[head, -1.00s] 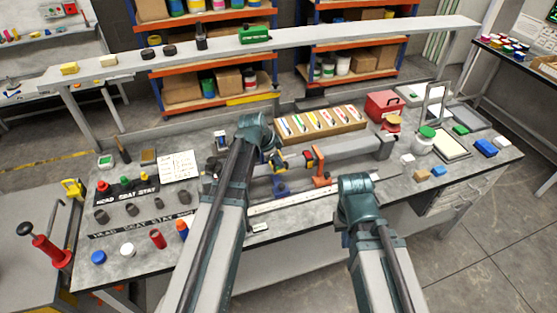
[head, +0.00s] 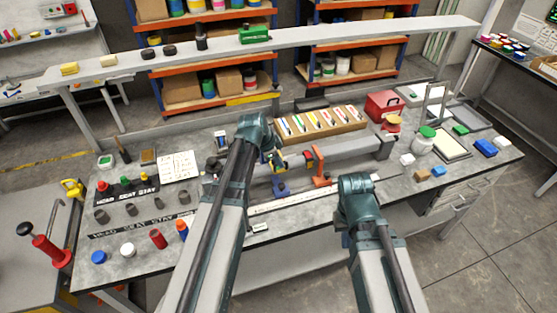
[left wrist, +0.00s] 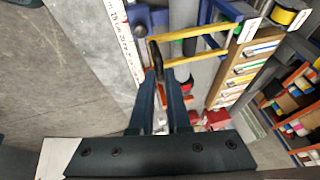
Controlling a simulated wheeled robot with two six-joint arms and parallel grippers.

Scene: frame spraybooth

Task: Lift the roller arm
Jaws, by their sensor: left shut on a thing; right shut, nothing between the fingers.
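The roller arm, a yellow frame with two long bars (left wrist: 192,34) and a dark cross piece, shows in the left wrist view. My left gripper (left wrist: 158,74) is shut on the dark cross piece at the near end of this frame. In the head view a small yellow part (head: 279,161) shows beside the left arm, near the blue bracket and the orange bracket (head: 320,167). My left fingers are mostly hidden there by my own arm. My right arm reaches over the front of the table in the head view, but its fingers are hidden behind its wrist.
A long grey beam (head: 355,150) runs behind the brackets. A white scale strip (head: 290,203) lies in front. A wooden tray of coloured cards (head: 320,122) and a red box (head: 383,104) stand behind. Blocks and caps crowd both ends of the grey table.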

